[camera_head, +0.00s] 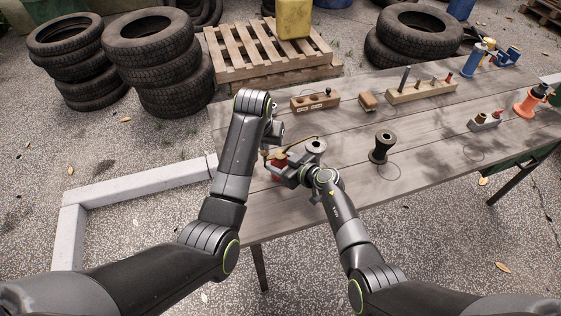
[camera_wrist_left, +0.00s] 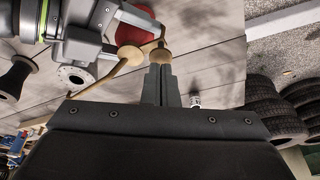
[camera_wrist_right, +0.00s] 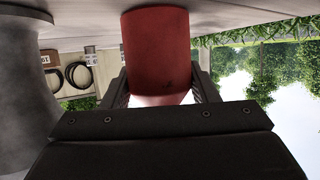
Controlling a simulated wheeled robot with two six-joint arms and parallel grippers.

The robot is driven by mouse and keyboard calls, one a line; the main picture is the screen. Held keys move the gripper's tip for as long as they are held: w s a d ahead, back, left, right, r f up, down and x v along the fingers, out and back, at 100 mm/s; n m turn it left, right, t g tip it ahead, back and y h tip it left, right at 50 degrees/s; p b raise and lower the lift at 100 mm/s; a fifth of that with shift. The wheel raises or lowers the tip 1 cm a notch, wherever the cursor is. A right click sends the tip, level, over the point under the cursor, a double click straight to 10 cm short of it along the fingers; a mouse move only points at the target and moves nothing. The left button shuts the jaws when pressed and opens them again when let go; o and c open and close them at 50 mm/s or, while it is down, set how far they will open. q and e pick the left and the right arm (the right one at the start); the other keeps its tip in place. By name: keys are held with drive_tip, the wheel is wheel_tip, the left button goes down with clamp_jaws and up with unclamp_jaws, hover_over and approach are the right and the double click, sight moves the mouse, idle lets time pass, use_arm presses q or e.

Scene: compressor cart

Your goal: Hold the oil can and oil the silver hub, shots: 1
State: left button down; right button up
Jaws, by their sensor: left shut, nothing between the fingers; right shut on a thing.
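The red oil can (camera_head: 277,174) is in my right gripper (camera_head: 285,170); its body (camera_wrist_right: 157,45) sits between the fingers in the right wrist view. Its brass knob (camera_wrist_left: 160,54) and thin curved spout (camera_wrist_left: 105,78) show in the left wrist view. The silver hub (camera_head: 316,147) stands on the table just right of the can, also in the left wrist view (camera_wrist_left: 76,75). The spout's end reaches over or close by this hub. My left gripper (camera_wrist_left: 160,68) is shut and empty, its tips at the brass knob; I cannot tell whether they press it.
A dark hub (camera_head: 381,149) stands on the table (camera_head: 340,190) further right. Wooden blocks with pegs (camera_head: 421,92) and a brown block (camera_head: 314,101) line the back. An orange spool (camera_head: 530,101) is at the far right. Tyres (camera_head: 160,70) and a pallet (camera_head: 265,50) are beyond.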

use_arm(q)
drive_tip(key=shift+f, duration=0.95)
drive_tip(key=shift+r, duration=1.35)
drive_tip(key=shift+r, duration=2.5)
use_arm(e)
drive_tip(key=o, duration=1.2)
drive_tip(key=shift+d, duration=0.1)
